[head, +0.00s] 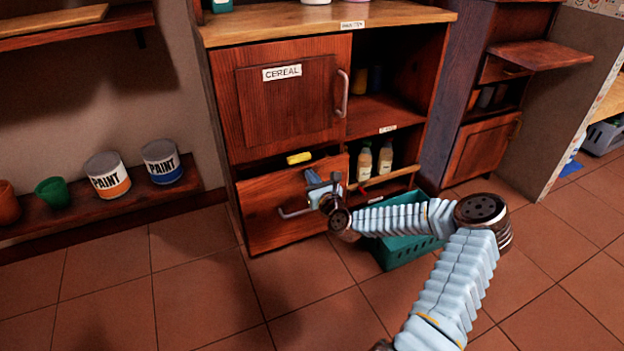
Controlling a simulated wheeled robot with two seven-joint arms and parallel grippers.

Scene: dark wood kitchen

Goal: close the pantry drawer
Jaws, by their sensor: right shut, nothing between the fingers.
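The pantry drawer (268,222) is the lower left front of the wooden cabinet, below the door labelled CEREAL. It stands partly pulled out, with a dark gap above its front and a yellow item (299,158) showing there. Its metal handle (292,213) is on the front. My right gripper (318,182) is shut and empty, near the drawer's upper right part. I cannot tell whether it touches the drawer. My right arm comes in from the lower right. My left gripper is not in view.
The CEREAL door (285,95) is shut above the drawer. A teal basket (393,249) stands on the floor right of the drawer, behind my arm. Bottles (385,158) stand on the open shelf. Paint cans (108,176) sit on a low shelf at left. The tiled floor (195,285) in front is clear.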

